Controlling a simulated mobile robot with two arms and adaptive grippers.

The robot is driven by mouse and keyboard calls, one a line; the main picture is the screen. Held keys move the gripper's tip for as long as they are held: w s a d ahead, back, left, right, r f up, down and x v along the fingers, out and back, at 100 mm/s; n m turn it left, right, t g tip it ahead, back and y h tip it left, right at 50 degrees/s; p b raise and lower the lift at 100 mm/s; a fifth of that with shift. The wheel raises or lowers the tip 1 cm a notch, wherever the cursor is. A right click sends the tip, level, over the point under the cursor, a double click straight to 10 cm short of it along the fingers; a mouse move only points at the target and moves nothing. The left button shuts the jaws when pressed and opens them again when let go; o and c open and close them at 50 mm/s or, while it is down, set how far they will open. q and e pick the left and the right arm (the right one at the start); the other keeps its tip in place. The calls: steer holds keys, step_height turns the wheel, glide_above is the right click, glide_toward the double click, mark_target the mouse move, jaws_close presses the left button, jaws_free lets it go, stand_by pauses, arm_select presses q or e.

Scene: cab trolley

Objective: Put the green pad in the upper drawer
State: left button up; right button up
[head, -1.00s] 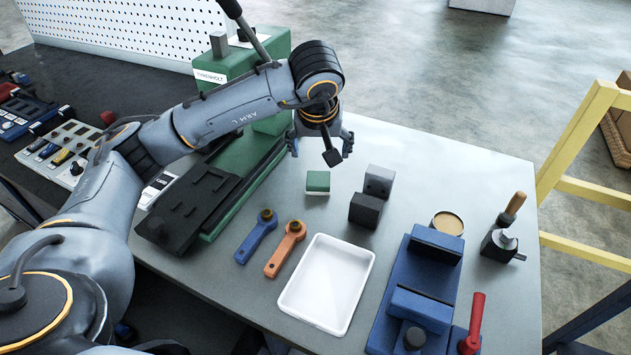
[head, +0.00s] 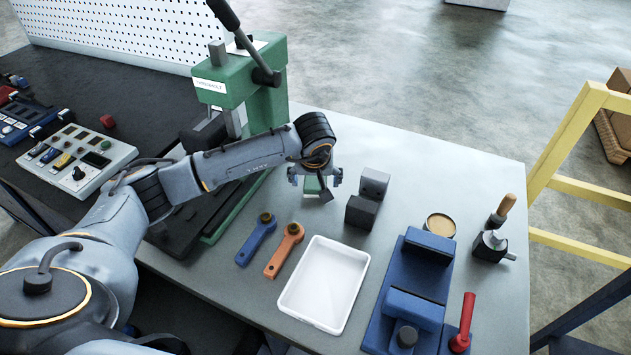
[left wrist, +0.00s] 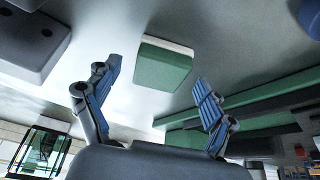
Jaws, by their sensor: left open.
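The green pad (head: 312,186), a small block with a green top and a white underside, sits on the grey table, partly hidden behind my left gripper (head: 315,177). In the left wrist view the pad (left wrist: 163,68) shows between and beyond the two blue-lined fingertips of my left gripper (left wrist: 158,75). The fingers are spread open on either side of it, with a gap to each, and hold nothing. No drawer can be made out in these views. My right gripper is not in view.
Dark blocks (head: 363,212) stand just right of the pad. A green press (head: 265,100) is behind left. Blue (head: 256,240) and orange (head: 284,250) tools, a white tray (head: 325,285) and a blue vise-like fixture (head: 408,300) lie nearer.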

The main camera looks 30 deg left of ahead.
arm_select(q)
steer(key=shift+w+f, duration=0.15)
steer(key=shift+f, duration=0.2)
steer(key=c, duration=1.4)
steer(key=shift+o, duration=0.2)
steer(key=shift+r, duration=0.15)
